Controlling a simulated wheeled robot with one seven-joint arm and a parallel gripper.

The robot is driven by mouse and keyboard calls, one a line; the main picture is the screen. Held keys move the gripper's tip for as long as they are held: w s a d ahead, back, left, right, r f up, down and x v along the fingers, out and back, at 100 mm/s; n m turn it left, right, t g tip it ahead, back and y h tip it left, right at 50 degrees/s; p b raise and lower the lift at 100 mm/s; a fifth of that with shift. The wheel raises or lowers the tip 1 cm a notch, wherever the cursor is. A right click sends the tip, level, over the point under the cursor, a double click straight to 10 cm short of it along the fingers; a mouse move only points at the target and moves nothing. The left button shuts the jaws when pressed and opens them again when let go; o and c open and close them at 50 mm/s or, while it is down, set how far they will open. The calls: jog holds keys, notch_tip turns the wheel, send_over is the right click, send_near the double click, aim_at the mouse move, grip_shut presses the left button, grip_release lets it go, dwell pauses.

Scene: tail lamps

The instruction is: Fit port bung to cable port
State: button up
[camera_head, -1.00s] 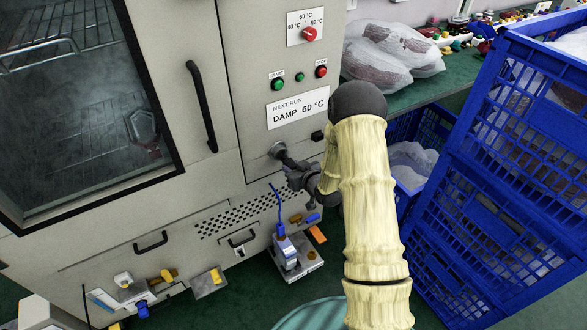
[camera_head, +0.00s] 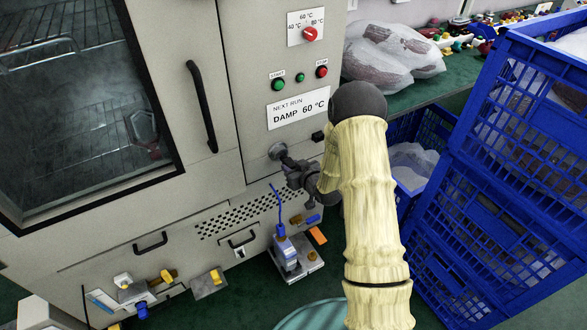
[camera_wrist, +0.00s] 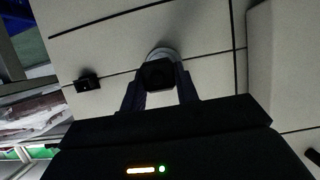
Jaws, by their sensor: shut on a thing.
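The cable port (camera_head: 278,151) is a round grey fitting on the front panel of the oven cabinet, below the "DAMP 60 °C" label. My gripper (camera_head: 287,161) is right in front of it. In the wrist view my gripper's two fingers (camera_wrist: 160,88) are shut on the dark port bung (camera_wrist: 159,74). The light ring of the port (camera_wrist: 163,53) shows just behind the bung. The bung hides the port's opening, so I cannot tell whether it touches or sits inside.
The cabinet's door handle (camera_head: 202,106) stands out to the left. Blue crates (camera_head: 470,200) are stacked at the right. A blue-capped device on a metal plate (camera_head: 288,250) stands on the floor below. A small black block (camera_wrist: 87,82) sticks out from the panel.

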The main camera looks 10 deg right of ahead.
jog(key=shift+w+a, duration=0.2)
jog(key=shift+w, duration=0.4)
jog(key=shift+w+a, duration=0.1)
jog(key=shift+w, duration=0.25)
jog(key=shift+w+a+b, duration=0.15)
jog(key=shift+w+b, duration=0.3)
jog(key=shift+b, duration=0.1)
dwell(1.1)
jog(key=o, duration=1.1)
jog(key=shift+s, duration=0.15)
jog(key=v, duration=1.7)
jog(key=shift+s, duration=0.1)
